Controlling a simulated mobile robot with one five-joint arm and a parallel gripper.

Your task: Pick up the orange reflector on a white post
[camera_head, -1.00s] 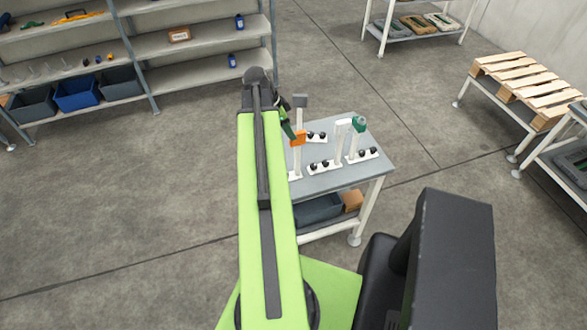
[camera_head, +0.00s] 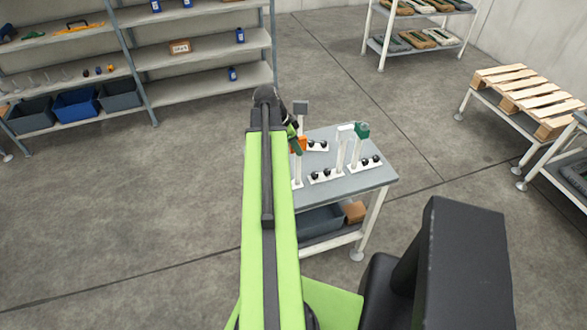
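The orange reflector (camera_head: 301,144) stands upright on its white post (camera_head: 298,170) at the left end of the grey table (camera_head: 345,182). My gripper (camera_head: 294,142) is small and dark with green parts. It hangs from the end of my green arm and overlaps the left side of the reflector in the picture. I cannot tell whether it touches the reflector, or whether its fingers are open or shut. My arm stands close to the table's left side.
Other white posts stand close by: one with a grey head (camera_head: 301,108), one with a white head (camera_head: 345,131) and one with a green head (camera_head: 362,131). A dark bin (camera_head: 318,222) and a brown box (camera_head: 354,212) sit on the lower shelf. Open floor lies left.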

